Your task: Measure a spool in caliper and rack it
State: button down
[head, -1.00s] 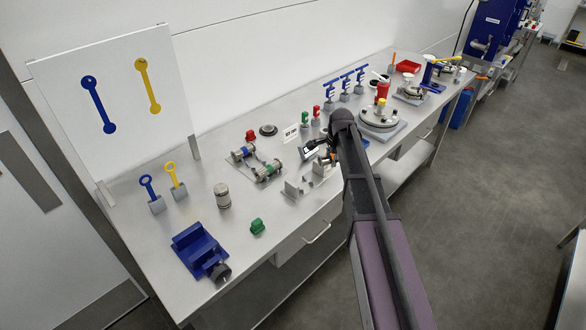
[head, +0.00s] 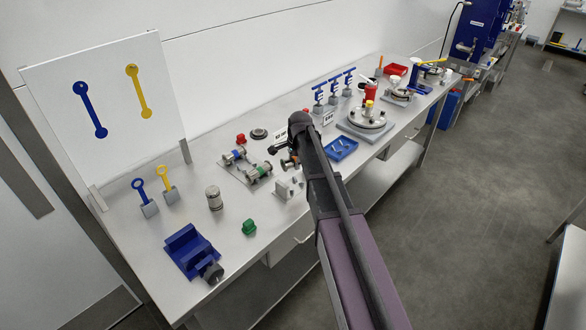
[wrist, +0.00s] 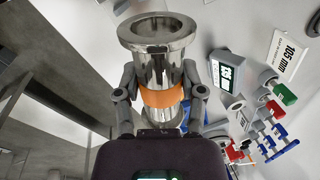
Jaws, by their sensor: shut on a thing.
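In the wrist view my gripper (wrist: 160,97) is shut on a shiny steel spool (wrist: 155,52) with an orange band around its middle; a finger presses on each side. The spool's wide hollow flange faces up in the picture. A grey block with a lit digital display (wrist: 227,75), likely part of the caliper, is just right of the spool. In the head view my gripper is over the bench's middle, mostly hidden by my arm. Two more spools, one blue-banded (head: 235,156) and one green-banded (head: 258,171), lie on a grey rack (head: 231,174).
A grey notched block (head: 290,188) stands by the front edge, with a blue tray (head: 341,149) to the right. A 105 mm card (wrist: 287,54) shows in the wrist view.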

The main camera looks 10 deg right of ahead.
aim_at(293, 186)
jog(key=shift+d, duration=0.1)
notch_tip(293, 186, down, 2)
jog(key=shift+f+n+b, duration=0.1)
jog(key=shift+n+b, duration=0.8)
jog(key=shift+b, duration=0.1)
jog(key=shift+s+f+n+b, duration=0.1)
jog(key=shift+f+n+b, duration=0.4)
jog(key=shift+n, duration=0.4)
jog(key=shift+f, duration=0.15)
jog(key=shift+y, duration=0.3)
jog(key=shift+s+d+b+x, duration=0.15)
jog(key=shift+s+b+x, duration=0.05)
jog(key=shift+b+x, duration=0.9)
jog(key=shift+s+d+b+x, duration=0.1)
jog(key=shift+s+b+x, duration=0.05)
jog(key=shift+b+x, duration=0.95)
jog(key=shift+s+d+b+x, duration=0.15)
jog(key=shift+s+b+x, duration=0.05)
jog(key=shift+b+x, duration=0.9)
jog(key=shift+a, duration=0.15)
jog(key=shift+c, duration=0.6)
grip_release()
